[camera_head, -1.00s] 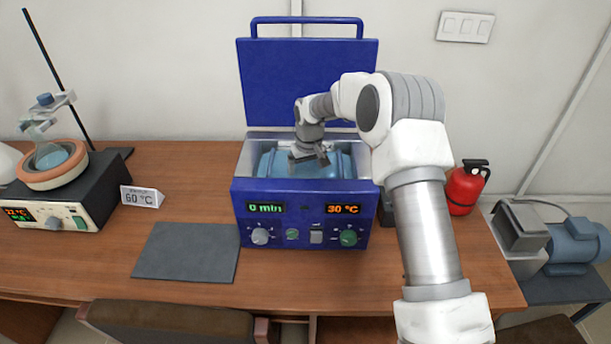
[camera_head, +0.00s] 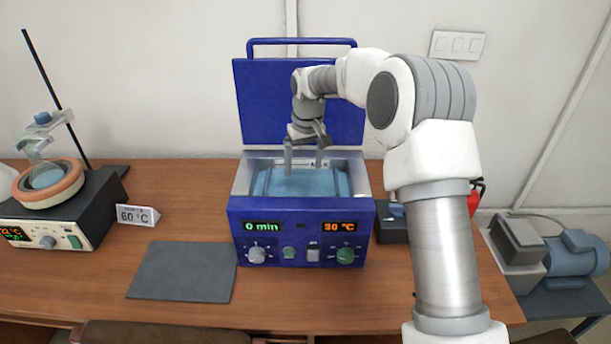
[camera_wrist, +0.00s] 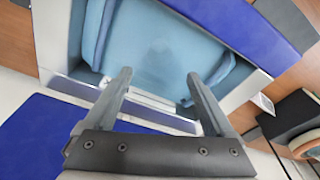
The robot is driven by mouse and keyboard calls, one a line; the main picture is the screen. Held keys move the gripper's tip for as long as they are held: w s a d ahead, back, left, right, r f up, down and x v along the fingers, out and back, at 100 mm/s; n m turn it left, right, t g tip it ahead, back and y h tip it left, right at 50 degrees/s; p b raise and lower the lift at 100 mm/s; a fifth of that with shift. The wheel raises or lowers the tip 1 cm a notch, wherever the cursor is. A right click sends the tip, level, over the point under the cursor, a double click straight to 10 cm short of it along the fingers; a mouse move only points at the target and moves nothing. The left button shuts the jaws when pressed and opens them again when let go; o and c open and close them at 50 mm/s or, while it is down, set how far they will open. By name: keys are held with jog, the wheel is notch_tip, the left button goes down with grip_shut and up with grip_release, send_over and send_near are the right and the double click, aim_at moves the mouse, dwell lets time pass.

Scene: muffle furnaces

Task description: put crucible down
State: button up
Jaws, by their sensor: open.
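My gripper (camera_head: 304,168) is open, with its fingers pointing down over the open blue box-shaped device (camera_head: 302,217). In the wrist view the two fingers of my gripper (camera_wrist: 159,75) are spread apart with nothing held between them. Below them is the device's light blue interior (camera_wrist: 155,45), which also shows in the head view (camera_head: 300,183). I cannot make out a separate crucible in any view. The device's blue lid (camera_head: 290,105) stands open behind my gripper. Its displays read 0 min and 30 °C.
A dark grey mat (camera_head: 183,271) lies bare on the wooden table (camera_head: 190,200). A pump (camera_head: 575,253) stands at right.

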jog(key=s+d+r+m+t+h, duration=0.1)
jog(key=s+d+r, duration=0.3)
jog(key=s+r, duration=0.4)
jog(key=s+d+r+m+t, duration=0.1)
jog(key=s+d+r, duration=0.4)
jog(key=s+r, duration=0.35)
jog(key=s+d+f+m+t, duration=0.1)
jog(key=s+d, duration=0.2)
jog(key=s, duration=0.7)
jog(key=s+d+f+m+t, duration=0.1)
jog(key=s+d, duration=0.1)
jog(key=s, duration=0.9)
jog(key=shift+d+f, duration=0.35)
jog(key=shift+d, duration=0.05)
